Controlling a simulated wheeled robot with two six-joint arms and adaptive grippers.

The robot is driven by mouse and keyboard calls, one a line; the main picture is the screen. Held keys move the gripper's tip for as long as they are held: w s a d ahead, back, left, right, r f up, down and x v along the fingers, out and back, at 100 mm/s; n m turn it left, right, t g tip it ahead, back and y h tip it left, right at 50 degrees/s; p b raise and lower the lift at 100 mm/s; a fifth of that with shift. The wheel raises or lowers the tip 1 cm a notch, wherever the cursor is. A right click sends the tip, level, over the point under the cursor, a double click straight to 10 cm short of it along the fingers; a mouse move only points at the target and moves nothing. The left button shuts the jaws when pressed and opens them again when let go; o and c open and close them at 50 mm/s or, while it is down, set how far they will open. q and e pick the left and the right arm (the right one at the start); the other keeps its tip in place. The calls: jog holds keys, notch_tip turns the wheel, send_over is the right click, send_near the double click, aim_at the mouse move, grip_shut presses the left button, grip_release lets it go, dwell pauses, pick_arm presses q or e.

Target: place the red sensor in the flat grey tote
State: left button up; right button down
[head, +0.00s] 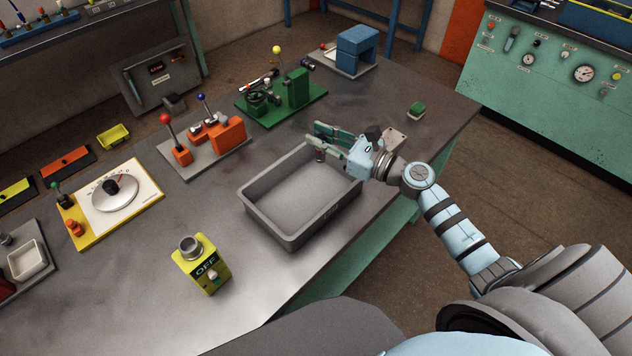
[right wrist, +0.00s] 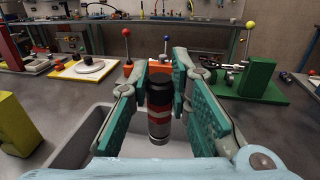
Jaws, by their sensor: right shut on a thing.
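The red sensor is a small upright cylinder with black, red and silver bands; it shows in the right wrist view (right wrist: 159,122) between the green finger pads. In the head view it is a small dark shape (head: 320,155) under the fingers. My right gripper (head: 328,142) is shut on it, holding it upright over the far right part of the flat grey tote (head: 262,222). The tote's floor looks empty. The tote's rim also shows in the right wrist view (right wrist: 72,142), below the sensor. My left gripper is not in view.
A yellow OFF box (head: 203,265) stands in front of the tote on the left. An orange lever fixture (head: 226,134) and a green fixture (head: 297,90) stand behind it. A small green block (head: 416,109) lies right of the gripper. The table's front edge runs close by the tote.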

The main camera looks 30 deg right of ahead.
aim_at(321, 160)
notch_tip(321, 160, down, 7)
jog(key=shift+w+f+b, duration=0.1)
jog(key=shift+f+b, duration=0.05)
jog(key=shift+b, duration=0.85)
pick_arm(q)
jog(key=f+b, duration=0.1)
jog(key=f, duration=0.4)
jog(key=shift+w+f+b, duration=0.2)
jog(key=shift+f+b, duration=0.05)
jog(key=shift+b, duration=0.15)
pick_arm(e)
jog(key=f, duration=0.5)
jog(key=shift+s, duration=0.2)
